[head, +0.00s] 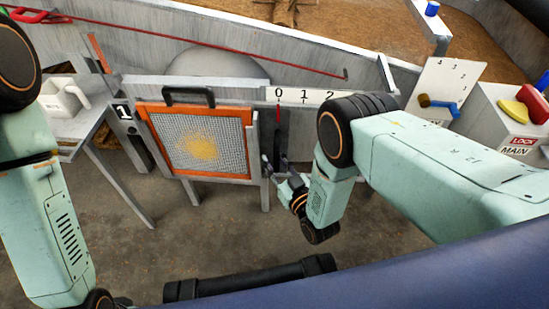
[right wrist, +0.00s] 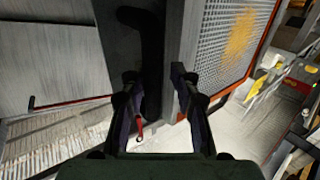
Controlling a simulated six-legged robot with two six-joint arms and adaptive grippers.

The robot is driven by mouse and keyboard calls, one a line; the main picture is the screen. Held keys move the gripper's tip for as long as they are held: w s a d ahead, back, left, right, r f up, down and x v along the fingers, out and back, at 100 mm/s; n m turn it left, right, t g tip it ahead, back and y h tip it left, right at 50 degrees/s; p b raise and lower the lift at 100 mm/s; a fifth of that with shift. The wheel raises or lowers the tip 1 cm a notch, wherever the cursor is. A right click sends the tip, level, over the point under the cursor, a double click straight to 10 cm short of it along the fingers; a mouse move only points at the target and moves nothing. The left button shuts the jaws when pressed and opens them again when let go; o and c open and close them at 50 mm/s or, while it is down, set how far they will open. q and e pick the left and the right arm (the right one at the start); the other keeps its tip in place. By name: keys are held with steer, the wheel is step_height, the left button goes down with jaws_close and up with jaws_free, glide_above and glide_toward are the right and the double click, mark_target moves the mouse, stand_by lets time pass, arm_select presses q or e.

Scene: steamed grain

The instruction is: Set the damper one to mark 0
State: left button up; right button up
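A white scale strip (head: 305,96) with marks 0, 1 and 2 is fixed on the grey frame. A thin red pointer (head: 278,113) stands directly under mark 0. Below it a dark upright damper handle (head: 277,145) runs down; it shows as a black bar (right wrist: 152,65) in the right wrist view. My right gripper (head: 280,172) is at the handle's lower end. In the right wrist view its two fingers (right wrist: 155,90) are apart, with the bar between them; contact is not clear. My left gripper is not in view; only my left arm shows.
An orange-framed mesh panel (head: 200,142) stands left of the handle, with a number 1 plate (head: 123,112) beside it. A white jug (head: 62,97) sits on the left table. A box with red and yellow levers (head: 512,112) is at right.

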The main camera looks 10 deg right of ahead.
steer(key=shift+o, duration=0.7)
steer(key=shift+w, duration=0.15)
steer(key=shift+d, duration=0.1)
steer(key=v, duration=1.2)
steer(key=shift+r, duration=0.1)
